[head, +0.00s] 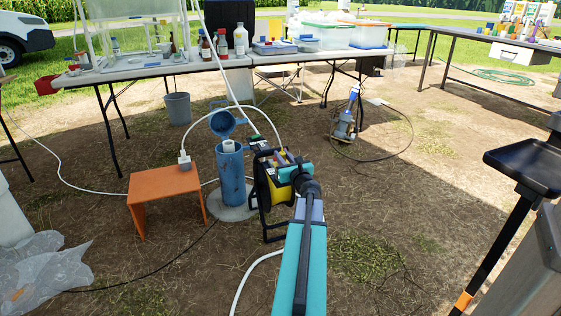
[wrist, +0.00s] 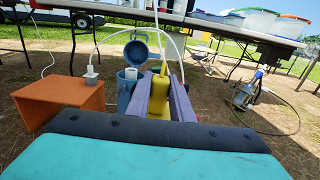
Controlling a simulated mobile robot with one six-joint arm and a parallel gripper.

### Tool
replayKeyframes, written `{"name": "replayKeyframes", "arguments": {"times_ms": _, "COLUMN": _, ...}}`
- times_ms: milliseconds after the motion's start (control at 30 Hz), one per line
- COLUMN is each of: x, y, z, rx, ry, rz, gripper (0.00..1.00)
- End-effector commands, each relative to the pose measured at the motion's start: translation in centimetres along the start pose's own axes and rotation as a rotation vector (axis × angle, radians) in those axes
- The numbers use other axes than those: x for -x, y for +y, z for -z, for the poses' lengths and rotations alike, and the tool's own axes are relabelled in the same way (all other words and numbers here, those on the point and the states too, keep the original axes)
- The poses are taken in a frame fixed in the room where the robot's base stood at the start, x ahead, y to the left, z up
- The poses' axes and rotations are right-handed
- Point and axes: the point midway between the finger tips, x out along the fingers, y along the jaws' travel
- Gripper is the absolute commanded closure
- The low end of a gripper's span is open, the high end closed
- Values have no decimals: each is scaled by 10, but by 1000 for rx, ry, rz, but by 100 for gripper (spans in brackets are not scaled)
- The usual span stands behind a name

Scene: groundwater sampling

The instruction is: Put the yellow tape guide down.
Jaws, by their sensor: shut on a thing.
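My gripper (wrist: 160,82) is shut on the yellow tape guide (wrist: 158,98), which stands upright between its two purple fingers in the wrist view. In the head view my gripper (head: 280,157) is at the top of the black-framed reel with yellow sides (head: 268,188), just right of the blue well pipe (head: 231,172). The guide is small and mostly hidden by my gripper there. The pipe's round blue lid (head: 222,124) is swung open, and a white inner pipe (head: 228,146) shows in its mouth. I cannot tell whether the guide touches the reel or the pipe.
An orange stool (head: 160,190) with a white plug-like device (head: 185,160) on it stands left of the pipe. A table with bottles (head: 150,70) is behind. A blue-topped pump (head: 346,120) with coiled cable stands further right. Open ground lies right of my arm.

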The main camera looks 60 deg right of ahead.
Motion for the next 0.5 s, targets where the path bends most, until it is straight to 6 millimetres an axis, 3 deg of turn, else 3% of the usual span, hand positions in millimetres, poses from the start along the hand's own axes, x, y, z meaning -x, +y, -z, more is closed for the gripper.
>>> {"name": "replayKeyframes", "arguments": {"times_ms": 367, "x": 0, "y": 0, "z": 2, "rx": 0, "ry": 0, "rz": 0, "gripper": 100}}
{"name": "replayKeyframes", "arguments": {"times_ms": 400, "x": 0, "y": 0, "z": 3, "rx": 0, "ry": 0, "rz": 0, "gripper": 78}}
{"name": "replayKeyframes", "arguments": {"times_ms": 500, "x": 0, "y": 0, "z": 2, "rx": 0, "ry": 0, "rz": 0, "gripper": 62}}
